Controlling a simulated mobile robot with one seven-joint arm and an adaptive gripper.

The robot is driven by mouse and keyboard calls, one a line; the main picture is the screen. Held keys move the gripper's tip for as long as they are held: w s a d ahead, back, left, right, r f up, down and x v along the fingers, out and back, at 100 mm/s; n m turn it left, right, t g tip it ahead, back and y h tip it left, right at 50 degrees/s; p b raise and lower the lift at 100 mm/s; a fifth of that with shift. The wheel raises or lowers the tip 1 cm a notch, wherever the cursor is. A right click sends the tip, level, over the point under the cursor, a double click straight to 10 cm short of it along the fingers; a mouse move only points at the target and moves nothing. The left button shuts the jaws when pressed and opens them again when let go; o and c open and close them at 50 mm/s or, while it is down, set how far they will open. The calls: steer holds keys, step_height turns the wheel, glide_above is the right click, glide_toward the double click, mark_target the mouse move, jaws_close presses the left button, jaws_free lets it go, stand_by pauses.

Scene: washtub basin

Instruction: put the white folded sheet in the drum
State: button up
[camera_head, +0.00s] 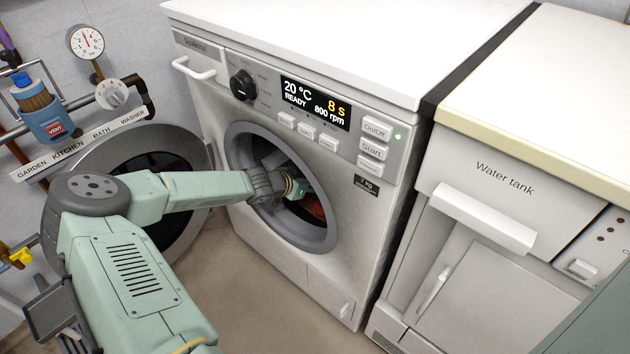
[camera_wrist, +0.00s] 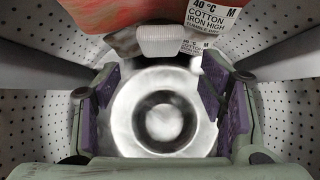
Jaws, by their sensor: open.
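The front-loading washer's drum (camera_wrist: 275,105) has perforated grey walls and a round hub at its back in the wrist view. My arm reaches through the round door opening (camera_head: 236,160), and my gripper (camera_head: 296,190) is inside. In the wrist view my gripper (camera_wrist: 160,92) is open, its purple pads apart with nothing between them. Beyond the fingertips, near the top, is a white ribbed piece of cloth (camera_wrist: 160,40) with a care label beside it. It may be the white folded sheet; I cannot tell. Red-orange cloth (camera_wrist: 130,15) with a label lies next to it.
The washer door (camera_head: 150,150) stands open to the left, beside my arm. The washer's display (camera_head: 315,103) reads READY. Another machine with a water tank drawer (camera_head: 505,180) stands to the right. Pipes and a gauge (camera_head: 86,42) are on the left wall.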

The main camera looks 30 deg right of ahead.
steer(key=v, duration=1)
steer(key=shift+a+r, duration=0.25)
steer(key=shift+s, duration=0.1)
